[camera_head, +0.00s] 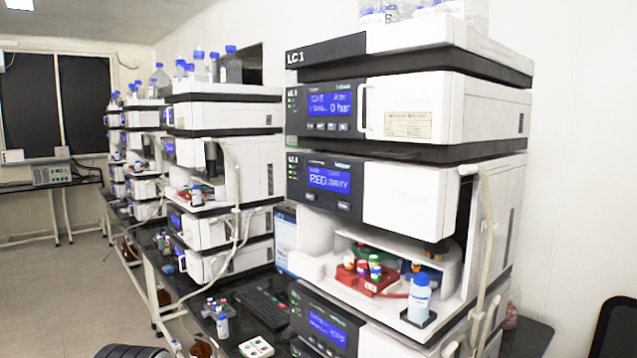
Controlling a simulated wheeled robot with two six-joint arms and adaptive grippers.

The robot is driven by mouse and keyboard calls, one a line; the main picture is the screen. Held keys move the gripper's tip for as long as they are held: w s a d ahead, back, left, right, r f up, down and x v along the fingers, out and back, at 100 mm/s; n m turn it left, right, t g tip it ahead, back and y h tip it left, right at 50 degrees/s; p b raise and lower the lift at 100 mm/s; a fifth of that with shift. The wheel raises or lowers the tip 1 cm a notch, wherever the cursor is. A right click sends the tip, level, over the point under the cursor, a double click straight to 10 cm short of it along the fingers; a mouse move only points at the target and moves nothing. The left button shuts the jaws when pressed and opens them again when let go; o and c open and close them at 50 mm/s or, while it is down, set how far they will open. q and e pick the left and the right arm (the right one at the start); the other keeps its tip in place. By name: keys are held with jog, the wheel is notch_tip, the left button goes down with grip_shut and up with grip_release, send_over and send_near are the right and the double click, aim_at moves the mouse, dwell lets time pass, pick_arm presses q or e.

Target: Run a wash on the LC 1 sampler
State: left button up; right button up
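The LC 1 stack stands at the right of the head view, with the label "LC 1" (296,58) on its top module. The sampler module (407,201) is the third module down. Its blue display (329,179) is lit, but its text is too blurred to read surely. The sampler's front bay is open below, with a red vial rack (365,281) holding several capped vials. A white bottle (419,300) with a blue cap stands at the bay's front right. Neither gripper is in view.
The pump module (409,112) above shows about "0 bar". Similar stacks (225,140) recede at left along the dark bench. A keyboard (262,309), small bottles (222,325) and a white tray (256,348) lie left of LC 1. A dark chair (616,328) stands lower right. Floor (60,300) is clear at left.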

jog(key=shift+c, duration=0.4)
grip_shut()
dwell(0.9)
